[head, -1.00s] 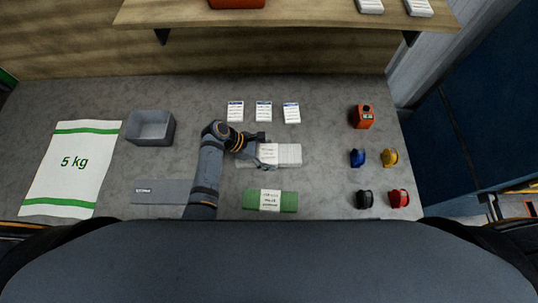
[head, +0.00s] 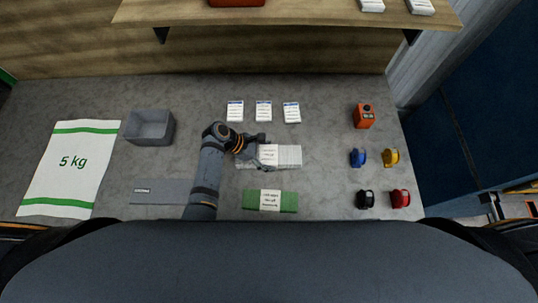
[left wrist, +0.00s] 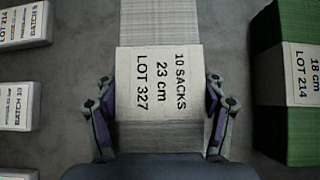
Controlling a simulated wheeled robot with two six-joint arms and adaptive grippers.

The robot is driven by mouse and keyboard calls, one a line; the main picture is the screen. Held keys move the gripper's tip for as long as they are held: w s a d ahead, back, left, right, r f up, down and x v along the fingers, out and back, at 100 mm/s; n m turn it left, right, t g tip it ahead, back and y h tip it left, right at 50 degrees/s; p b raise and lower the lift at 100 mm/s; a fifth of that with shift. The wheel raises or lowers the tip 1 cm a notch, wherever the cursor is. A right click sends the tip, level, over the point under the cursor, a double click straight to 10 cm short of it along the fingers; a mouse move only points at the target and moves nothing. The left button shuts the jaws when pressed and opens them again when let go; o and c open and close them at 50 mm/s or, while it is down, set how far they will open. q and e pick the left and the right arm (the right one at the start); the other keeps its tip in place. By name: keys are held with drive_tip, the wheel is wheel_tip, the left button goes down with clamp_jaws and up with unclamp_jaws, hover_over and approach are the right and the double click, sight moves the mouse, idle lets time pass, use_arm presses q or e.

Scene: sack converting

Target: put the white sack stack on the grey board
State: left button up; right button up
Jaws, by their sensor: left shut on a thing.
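The white sack stack (head: 289,157) lies on the grey table right of centre in the head view. It has a paper band reading "10 SACKS 23 cm LOT 327", clear in the left wrist view (left wrist: 160,95). My left gripper (head: 262,151) is shut on the stack, with a finger on each side of the band in the left wrist view (left wrist: 160,118). The grey board (head: 170,192) lies flat at the front left, bare apart from a small label; my left arm passes over its right end. My right gripper is not in view.
A green stack (head: 283,202) lies just in front of the white one. A grey bin (head: 149,127) and a 5 kg sack (head: 72,168) are at left. Several white label packs (head: 264,110) lie behind. Coloured rolls (head: 358,158) and an orange device (head: 363,116) are at right.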

use_arm(q)
drive_tip(key=shift+f, duration=0.1)
drive_tip(key=o, duration=1.6)
drive_tip(key=shift+a, duration=0.1)
drive_tip(key=v, duration=1.1)
drive_tip(key=shift+a, duration=0.1)
drive_tip(key=shift+a+r, duration=0.25)
drive_tip(key=shift+r, duration=0.1)
